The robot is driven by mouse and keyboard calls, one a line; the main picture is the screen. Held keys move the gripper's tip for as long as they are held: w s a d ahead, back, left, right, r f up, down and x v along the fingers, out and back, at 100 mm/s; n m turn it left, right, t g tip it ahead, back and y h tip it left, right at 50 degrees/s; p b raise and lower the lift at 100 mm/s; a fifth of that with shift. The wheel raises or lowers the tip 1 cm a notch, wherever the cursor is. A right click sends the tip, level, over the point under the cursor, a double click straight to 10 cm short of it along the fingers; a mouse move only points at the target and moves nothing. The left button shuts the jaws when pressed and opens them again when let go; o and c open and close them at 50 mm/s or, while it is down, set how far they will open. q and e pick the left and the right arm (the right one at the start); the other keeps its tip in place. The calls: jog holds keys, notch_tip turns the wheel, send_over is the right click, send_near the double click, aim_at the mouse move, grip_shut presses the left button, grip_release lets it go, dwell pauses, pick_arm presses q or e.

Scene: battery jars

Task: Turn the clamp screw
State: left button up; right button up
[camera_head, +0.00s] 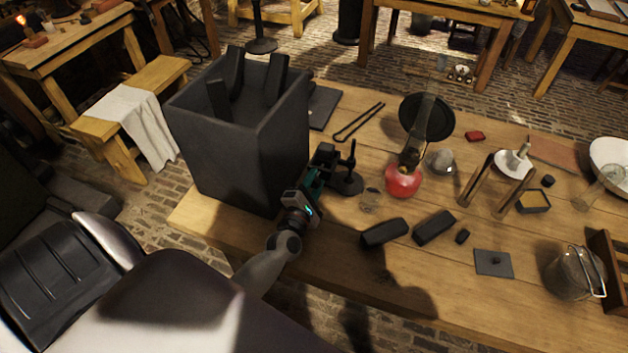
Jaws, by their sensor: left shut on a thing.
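My left gripper (322,165) reaches in from the lower left, over the near edge of the table, beside the right wall of a tall dark grey box. Its jaws are shut on a small dark part, which looks like the clamp screw, but the fingers mostly hide it. A small dark stand (348,182) with a round base and an upright post stands just right of the jaws. Dark grip and part run together here, so the screw's turn angle cannot be told. My right gripper is not in view.
The open grey box (240,150) holds dark slabs. Right of the stand are a red lamp (403,181), dark blocks (385,233), a wooden-legged stand (515,192) and a glass jar (573,275). Black tongs (358,122) lie behind. The table's front strip is clear.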

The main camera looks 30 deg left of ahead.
pick_arm(q)
jog(key=m+p, duration=0.1)
jog(key=m, duration=0.3)
jog(key=shift+m, duration=0.3)
jog(key=m+p, duration=0.1)
jog(key=m, duration=0.2)
jog(key=shift+m, duration=0.4)
jog(key=m+p, duration=0.1)
jog(key=m, duration=0.2)
jog(key=shift+m, duration=0.3)
jog(key=m+p, duration=0.1)
jog(key=m, duration=0.2)
jog(key=shift+m, duration=0.3)
jog(key=m+p, duration=0.1)
jog(key=m, duration=0.5)
jog(key=shift+f, duration=0.1)
jog(key=m, duration=0.3)
jog(key=shift+m, duration=1.9)
